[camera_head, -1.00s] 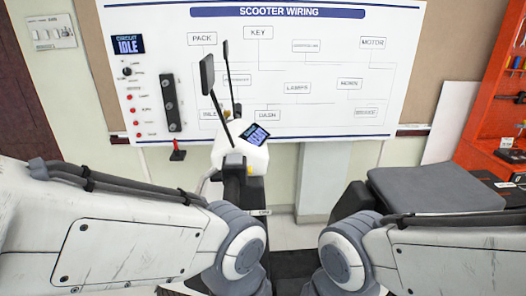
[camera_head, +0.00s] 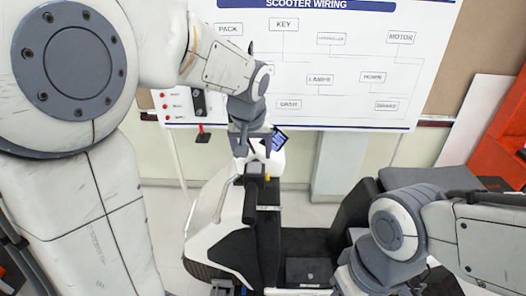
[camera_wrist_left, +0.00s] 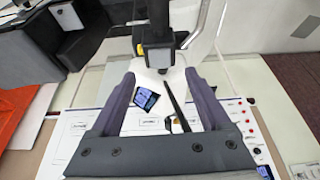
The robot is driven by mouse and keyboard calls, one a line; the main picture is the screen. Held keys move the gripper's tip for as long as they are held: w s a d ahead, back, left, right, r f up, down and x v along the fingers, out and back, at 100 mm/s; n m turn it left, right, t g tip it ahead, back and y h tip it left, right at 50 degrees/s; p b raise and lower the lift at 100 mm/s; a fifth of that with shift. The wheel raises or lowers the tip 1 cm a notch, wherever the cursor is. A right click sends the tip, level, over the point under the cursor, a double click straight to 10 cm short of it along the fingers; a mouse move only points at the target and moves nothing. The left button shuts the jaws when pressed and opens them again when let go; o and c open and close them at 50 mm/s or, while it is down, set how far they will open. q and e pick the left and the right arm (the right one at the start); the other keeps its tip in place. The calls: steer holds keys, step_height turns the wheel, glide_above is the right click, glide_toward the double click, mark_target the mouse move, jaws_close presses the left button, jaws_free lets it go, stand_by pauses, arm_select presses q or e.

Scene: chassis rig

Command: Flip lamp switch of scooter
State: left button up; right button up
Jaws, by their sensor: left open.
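The white and black scooter (camera_head: 215,228) stands ahead of me with its handlebar end toward the wall board. Its lit display (camera_head: 278,140) is partly covered by my left gripper (camera_head: 250,150), which is over the handlebar head. In the left wrist view, my left gripper (camera_wrist_left: 160,78) is open and empty. The white scooter head and the display (camera_wrist_left: 146,98) show between and below its fingers. A black handlebar part (camera_wrist_left: 157,50) with small yellow marks lies just beyond the fingertips. I cannot tell which part is the lamp switch. My right gripper is out of view; only its arm shows.
The wiring board (camera_head: 330,100) fills the wall behind the scooter. A grey padded seat (camera_head: 415,178) is at the right, near my right arm. An orange rack (camera_head: 500,130) stands at the far right. A slim dark stalk (camera_wrist_left: 176,102) rises near my left fingers.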

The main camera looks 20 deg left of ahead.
mark_target(254, 169)
arm_select(q)
steer(key=p+x, duration=0.2)
steer(key=x, duration=0.5)
steer(key=shift+w+f, duration=0.1)
steer(key=shift+f, duration=0.05)
